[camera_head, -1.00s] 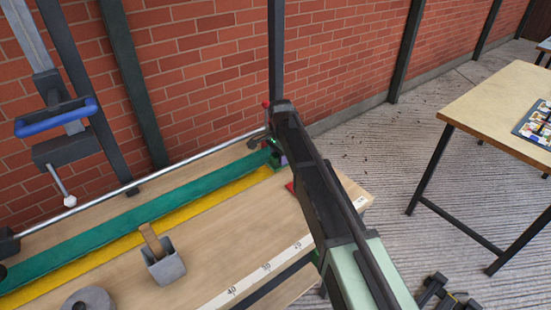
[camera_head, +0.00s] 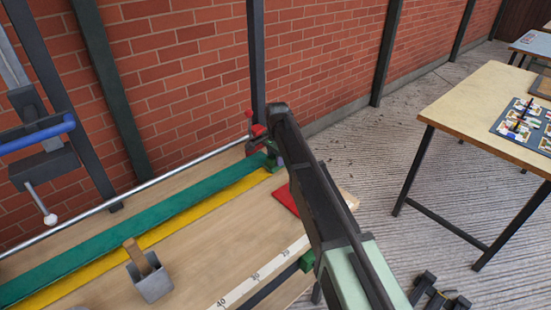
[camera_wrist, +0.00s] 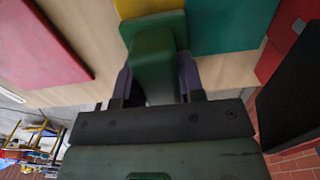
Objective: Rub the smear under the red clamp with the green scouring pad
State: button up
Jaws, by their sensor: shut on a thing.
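The red clamp (camera_head: 258,130) stands at the far right end of the bench, against the wall side, beyond the teal strip (camera_head: 150,225). My gripper (camera_wrist: 156,76) is shut on the green scouring pad (camera_wrist: 153,58), a thick green block between its fingers. In the wrist view the pad is over or at the ends of the teal strip (camera_wrist: 225,22) and the yellow strip (camera_wrist: 135,8); I cannot tell whether it touches. In the head view the green pad (camera_head: 272,161) shows just right of and nearer than the clamp, partly behind my arm. I see no smear.
A red flat piece (camera_head: 284,199) lies on the bench near my arm and also shows in the wrist view (camera_wrist: 38,40). A grey box with a wooden handle (camera_head: 153,280) stands on the bench. A metal rod (camera_head: 130,195) runs along the back. A wooden table (camera_head: 480,105) stands right.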

jog(key=shift+r+p, duration=2.9)
jog(key=shift+r, duration=0.1)
notch_tip(320, 180, up, 3)
jog(key=p, duration=0.3)
jog(key=shift+r, duration=0.15)
jog(key=shift+f, duration=0.2)
jog(key=shift+f+b, duration=0.55)
jog(key=shift+b, duration=0.05)
jog(key=shift+f, duration=0.1)
